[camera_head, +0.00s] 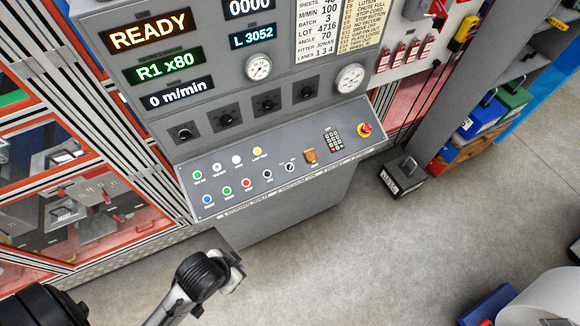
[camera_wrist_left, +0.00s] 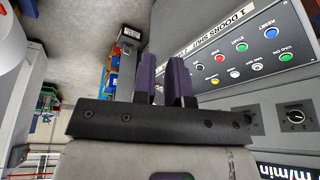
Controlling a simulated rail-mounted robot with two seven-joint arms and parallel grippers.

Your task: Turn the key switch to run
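The sloped grey control panel (camera_head: 290,183) carries several coloured buttons, a keypad and small rotary switches. A small round switch with a pale plate (camera_head: 290,167) sits right of the buttons, beside a dark round control (camera_head: 267,174); which is the key switch, and its position, is too small to tell. My left gripper (camera_head: 236,268) is below and in front of the panel, apart from it. In the left wrist view its two dark purple fingers (camera_wrist_left: 164,75) stand a little apart with nothing between them. The panel (camera_wrist_left: 248,45) lies to their right there. My right gripper is not in view.
A red emergency button (camera_head: 365,129) and an orange control (camera_head: 311,156) sit on the panel's right part. Dark knobs (camera_head: 227,119) and gauges (camera_head: 258,67) are above. The floor before the panel is clear.

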